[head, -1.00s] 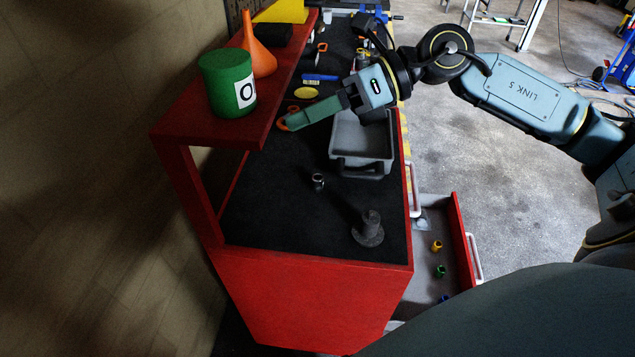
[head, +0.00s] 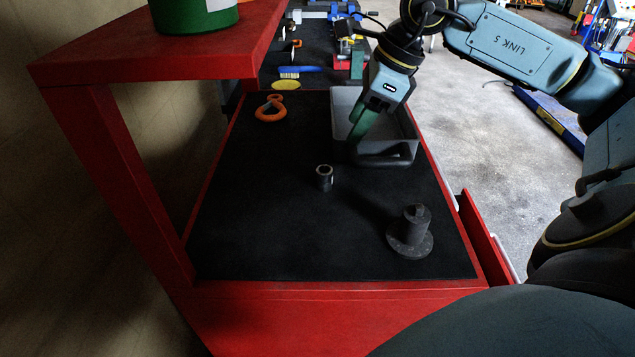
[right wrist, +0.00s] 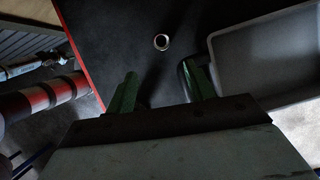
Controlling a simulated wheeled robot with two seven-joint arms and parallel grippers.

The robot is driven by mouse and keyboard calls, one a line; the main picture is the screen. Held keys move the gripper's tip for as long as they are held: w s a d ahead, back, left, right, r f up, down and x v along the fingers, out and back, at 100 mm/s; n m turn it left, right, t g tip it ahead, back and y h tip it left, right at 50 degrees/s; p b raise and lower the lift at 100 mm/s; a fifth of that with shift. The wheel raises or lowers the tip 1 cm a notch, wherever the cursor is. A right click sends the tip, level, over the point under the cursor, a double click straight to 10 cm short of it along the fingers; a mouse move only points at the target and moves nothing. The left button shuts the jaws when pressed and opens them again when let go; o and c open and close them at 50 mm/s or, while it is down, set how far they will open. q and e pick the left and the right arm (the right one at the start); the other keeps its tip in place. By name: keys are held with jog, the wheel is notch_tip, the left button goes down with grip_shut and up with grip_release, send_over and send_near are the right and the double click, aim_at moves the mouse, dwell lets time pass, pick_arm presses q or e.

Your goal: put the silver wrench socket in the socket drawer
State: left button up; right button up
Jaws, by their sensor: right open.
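The silver wrench socket (head: 324,178) stands upright on the black mat of the red cart. It also shows in the right wrist view (right wrist: 161,42), seen from above, ahead of my fingers. My right gripper (head: 356,143) points down over the near left part of the grey bin, to the right of the socket and apart from it. Its two green fingers (right wrist: 163,90) are spread and empty. The open socket drawer (head: 487,238) sticks out on the right side of the cart; only its red wall shows, and its inside is hidden. My left gripper is out of view.
A grey bin (head: 410,130) stands just behind and right of the socket. A dark flanged cylinder (head: 411,235) stands near the front right. An orange hook (head: 271,108) lies at the back left. A red shelf (head: 160,50) with a green can (head: 195,17) overhangs the left.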

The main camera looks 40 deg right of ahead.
send_over(328, 170)
jog(key=s+d, duration=0.1)
jog(key=s, duration=0.1)
notch_tip(328, 170, down, 6)
jog(key=shift+d+f, duration=0.1)
jog(key=shift+f, duration=0.15)
jog(key=x, duration=0.5)
jog(key=shift+w+d+f, duration=0.1)
jog(key=shift+w+f, duration=0.15)
jog(key=shift+f, duration=0.1)
grip_shut()
